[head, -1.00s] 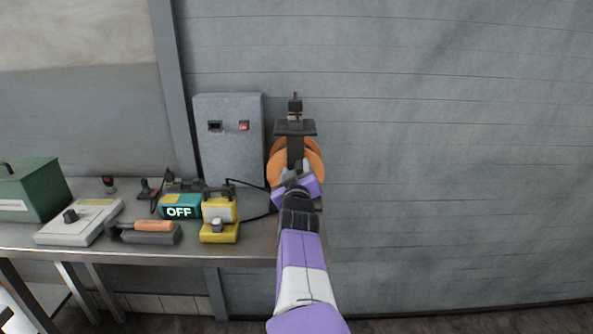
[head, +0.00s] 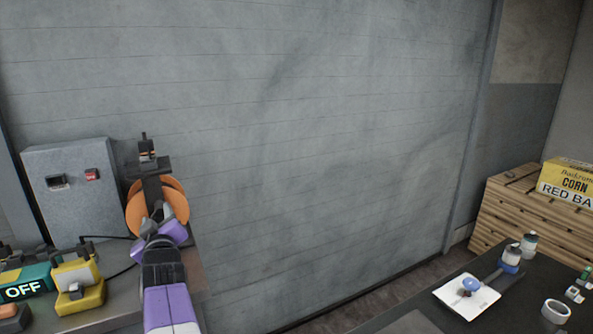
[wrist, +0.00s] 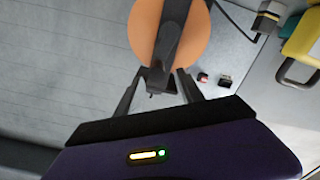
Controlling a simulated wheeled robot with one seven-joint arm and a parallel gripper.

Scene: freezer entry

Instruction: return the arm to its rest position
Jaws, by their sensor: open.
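My arm reaches up from the bottom left of the head view, its purple and black wrist in front of a round orange thing (head: 182,206) with a dark upright bar. This thing is at the right end of the metal bench (head: 190,275). In the wrist view my gripper (wrist: 158,84) is open, its two dark fingers apart. The orange disc (wrist: 148,30) and the dark bar show beyond the fingers. Nothing is clearly held; I cannot tell whether a finger touches the bar.
On the bench are a grey switch box (head: 75,195), a yellow device (head: 80,290) and a teal device (head: 30,281) reading OFF.

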